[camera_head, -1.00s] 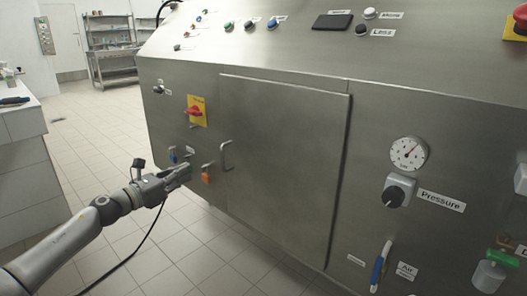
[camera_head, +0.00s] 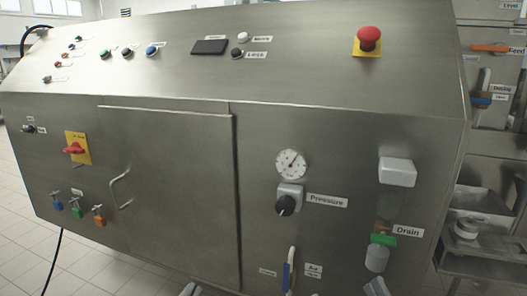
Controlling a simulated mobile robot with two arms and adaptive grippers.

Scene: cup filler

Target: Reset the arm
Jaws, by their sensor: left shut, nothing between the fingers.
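Only a small part of my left gripper (camera_head: 190,289) shows, grey, at the bottom edge below the closed cabinet door. It is shut and holds nothing that I can see. The rest of that arm is out of the frame. A second grey tip, apparently my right gripper (camera_head: 377,287), shows at the bottom edge below the drain fitting. Its jaw state cannot be made out.
A steel machine fills the view, with a closed door (camera_head: 170,190), a red-yellow switch (camera_head: 76,149), small coloured valves (camera_head: 78,212), a pressure gauge (camera_head: 291,164), a knob (camera_head: 289,200), a blue-handled air valve (camera_head: 288,272) and an emergency stop (camera_head: 368,40). Shelving stands right.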

